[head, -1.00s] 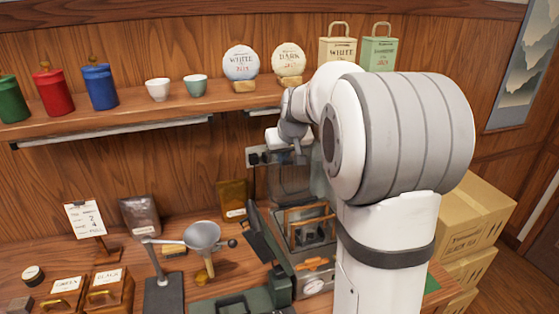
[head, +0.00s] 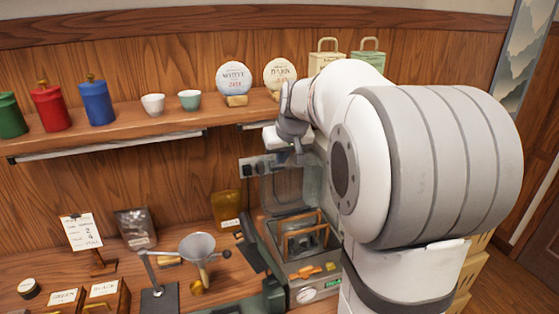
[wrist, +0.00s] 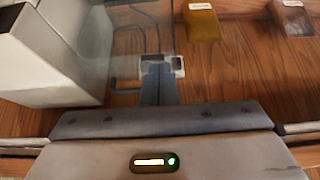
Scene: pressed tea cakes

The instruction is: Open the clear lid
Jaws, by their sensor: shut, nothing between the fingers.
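The clear lid (head: 283,182) stands raised, roughly upright, at the back of the grey machine (head: 318,292) in the head view. Below it the chamber shows open, with a wooden-handled frame (head: 305,236) inside. My gripper (head: 297,146) is near the lid's top edge; its fingers are small and partly hidden by my arm, and I cannot tell whether they touch the lid. In the wrist view my gripper (wrist: 160,68) is shut and empty, and the clear panel (wrist: 125,30) shows beside and beyond the fingertips.
A scale or funnel stand (head: 198,247) and a dark green device (head: 255,300) stand left of the machine. A shelf (head: 110,135) with cups and tins runs above. Wall sockets (head: 250,167) are behind the lid. An amber packet (head: 228,208) stands by the wall.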

